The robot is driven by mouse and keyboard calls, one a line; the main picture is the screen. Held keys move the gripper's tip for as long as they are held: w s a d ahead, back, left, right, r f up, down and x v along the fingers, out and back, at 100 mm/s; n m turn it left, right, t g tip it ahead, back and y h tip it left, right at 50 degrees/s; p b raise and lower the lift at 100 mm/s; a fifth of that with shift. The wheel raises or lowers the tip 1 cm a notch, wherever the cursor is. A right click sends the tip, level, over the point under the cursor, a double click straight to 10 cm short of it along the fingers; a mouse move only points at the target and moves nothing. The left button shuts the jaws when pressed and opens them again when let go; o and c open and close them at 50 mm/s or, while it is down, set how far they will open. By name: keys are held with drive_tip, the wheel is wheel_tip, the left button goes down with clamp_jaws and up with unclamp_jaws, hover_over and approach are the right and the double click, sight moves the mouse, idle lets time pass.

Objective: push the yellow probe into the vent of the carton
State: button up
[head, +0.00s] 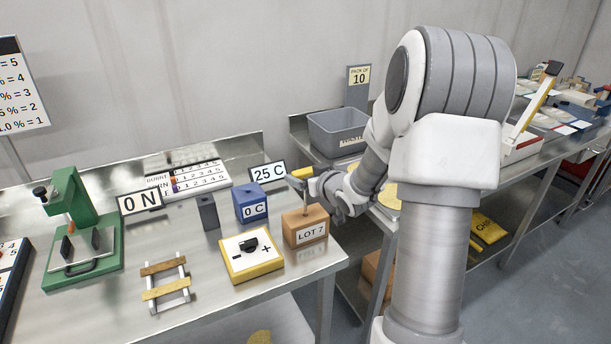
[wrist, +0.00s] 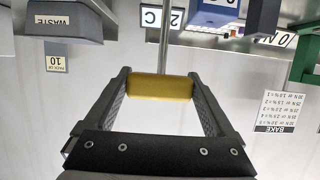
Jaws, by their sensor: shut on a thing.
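The yellow probe (head: 303,172) is held by my gripper (head: 305,184) over the carton. In the wrist view its yellow handle (wrist: 160,87) lies crosswise between the two fingers of my gripper (wrist: 160,76), which are shut on it. The thin grey shaft of the probe (wrist: 164,45) runs away from the handle toward the top edge of that view. The brown carton (head: 306,229), labelled LOT 7, sits upright near the right corner of the near table. The shaft points down at its top. I cannot tell whether the tip is in the vent, which is too small to see.
Left of the carton are a blue 0 C block (head: 251,204) and a yellow-edged box with a black knob (head: 250,254). A 25 C display (head: 267,174) stands behind. A grey bin (head: 337,130) is on the far table. A gap separates the tables.

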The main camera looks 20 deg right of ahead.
drive_tip(key=shift+f, duration=0.2)
drive_tip(key=shift+f+b, duration=0.3)
drive_tip(key=shift+b, duration=0.15)
drive_tip(key=b, duration=0.5)
hover_over(306, 211)
drive_tip(key=shift+w+f, duration=0.2)
drive_tip(key=shift+f, duration=2.45)
drive_tip(key=o, duration=1.2)
drive_tip(key=shift+r, duration=0.1)
drive_tip(key=shift+p, duration=0.3)
drive_tip(key=p+v, duration=0.1)
drive_tip(key=v, duration=1.6)
drive_tip(key=shift+s+p, duration=0.2)
drive_tip(key=shift+p, duration=0.2)
drive_tip(key=shift+d+r, duration=0.1)
